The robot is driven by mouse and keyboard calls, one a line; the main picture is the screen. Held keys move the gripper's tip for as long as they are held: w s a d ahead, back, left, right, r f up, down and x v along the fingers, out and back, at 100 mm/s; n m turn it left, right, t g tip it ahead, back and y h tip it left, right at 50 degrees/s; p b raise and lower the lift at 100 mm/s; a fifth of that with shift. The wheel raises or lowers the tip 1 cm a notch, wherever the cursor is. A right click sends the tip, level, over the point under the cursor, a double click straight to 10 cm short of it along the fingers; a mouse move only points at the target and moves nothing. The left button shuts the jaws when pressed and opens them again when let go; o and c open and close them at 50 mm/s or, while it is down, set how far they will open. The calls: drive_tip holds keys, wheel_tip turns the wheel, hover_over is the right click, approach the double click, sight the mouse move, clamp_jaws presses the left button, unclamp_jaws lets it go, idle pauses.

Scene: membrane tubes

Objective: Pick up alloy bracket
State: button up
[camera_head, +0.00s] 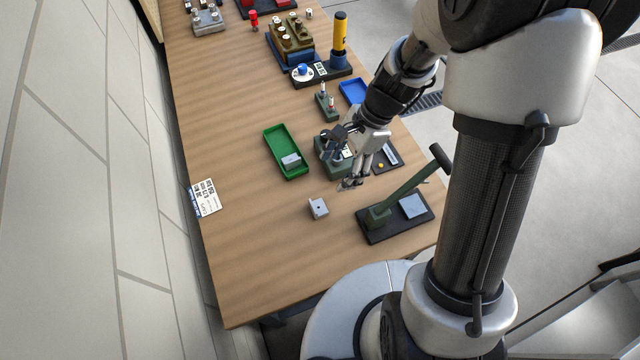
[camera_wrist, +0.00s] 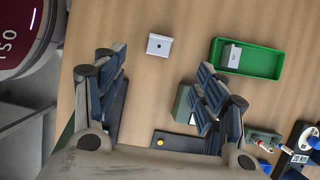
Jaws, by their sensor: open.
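A small silver-grey metal piece with a dark hole, which looks like the alloy bracket (camera_head: 318,208), lies alone on the bare table. It also shows in the wrist view (camera_wrist: 159,45), ahead of the gap between my fingers. My gripper (camera_head: 352,180) hangs over the table to the upper right of this bracket, apart from it. In the wrist view my gripper (camera_wrist: 160,78) has its two blue-grey ribbed fingers spread wide, with nothing between them. A similar grey piece (camera_head: 291,160) sits in the green tray (camera_head: 272,139); I cannot tell its exact shape.
A lever press (camera_head: 380,235) on a dark base stands right of the bracket, its long handle sloping up. A green device (camera_head: 328,165) is partly hidden behind my gripper. A printed card (camera_head: 206,197) lies at the left edge. Table left of the bracket is clear.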

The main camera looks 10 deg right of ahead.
drive_tip(key=b, duration=0.4)
hover_over(314, 206)
drive_tip(key=d, duration=0.2)
drive_tip(key=f, duration=1.1)
drive_tip(key=shift+w+d, duration=0.1)
drive_tip(key=shift+w, duration=0.15)
drive_tip(key=b+x, duration=0.1)
drive_tip(key=x, duration=0.1)
drive_tip(key=b+x, duration=0.1)
drive_tip(key=x, duration=0.2)
drive_tip(key=shift+w+f, duration=0.15)
drive_tip(key=shift+w, duration=0.05)
drive_tip(key=c, duration=1.2)
drive_tip(key=shift+o, duration=0.2)
